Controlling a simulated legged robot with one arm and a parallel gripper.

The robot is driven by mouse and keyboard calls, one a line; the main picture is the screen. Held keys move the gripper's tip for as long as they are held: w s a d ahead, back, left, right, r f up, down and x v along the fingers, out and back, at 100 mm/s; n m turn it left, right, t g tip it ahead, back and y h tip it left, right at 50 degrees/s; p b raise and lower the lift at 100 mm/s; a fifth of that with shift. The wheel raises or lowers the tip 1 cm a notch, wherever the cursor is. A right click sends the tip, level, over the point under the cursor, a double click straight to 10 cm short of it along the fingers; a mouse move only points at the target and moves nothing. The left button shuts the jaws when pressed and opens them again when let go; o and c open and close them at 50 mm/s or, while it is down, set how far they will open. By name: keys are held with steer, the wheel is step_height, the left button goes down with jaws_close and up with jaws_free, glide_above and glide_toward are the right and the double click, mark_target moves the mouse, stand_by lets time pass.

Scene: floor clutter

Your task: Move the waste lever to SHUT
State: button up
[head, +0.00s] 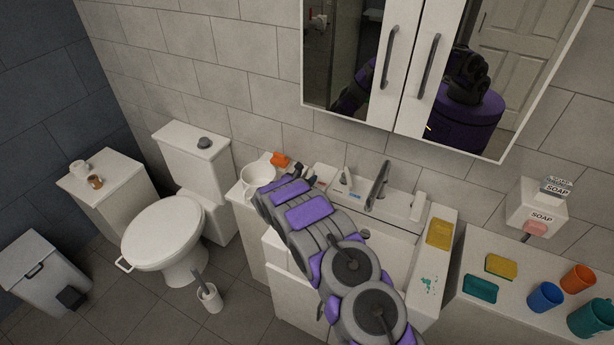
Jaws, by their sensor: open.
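The sink (400,236) is a white basin on a white cabinet, partly hidden by my arm. A grey tap (377,185) rises at its back edge. A small white lever-like piece (346,178) stands left of the tap, with a tiny blue mark (355,196) by its base. Another white upright piece (418,206) stands right of the tap. I cannot tell which is the waste lever, or read any SHUT marking. My gripper (310,175) is at the back left of the sink, left of the white lever-like piece and apparently apart from it. It looks empty; its fingers are small and partly hidden.
A mirrored cabinet (396,60) hangs above the sink. A white bowl (257,174) and orange item (280,159) sit close left of my gripper. Cups and a soap dispenser (537,207) are farther right; a toilet (165,232) stands left.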

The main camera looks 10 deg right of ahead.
mark_target(310, 176)
steer(key=shift+w+d+f, duration=0.2)
steer(key=shift+w+d, duration=0.25)
steer(key=shift+d, duration=0.3)
steer(key=shift+w+d+f, duration=0.2)
steer(key=shift+w+d, duration=0.25)
steer(key=shift+d, duration=0.25)
steer(key=shift+a, duration=0.65)
steer(key=shift+c, duration=1.3)
steer(key=shift+d, duration=0.4)
steer(key=c, duration=0.5)
steer(key=shift+c, duration=1.2)
steer(key=shift+a+r, duration=0.1)
steer(key=shift+a, duration=0.05)
jaws_close()
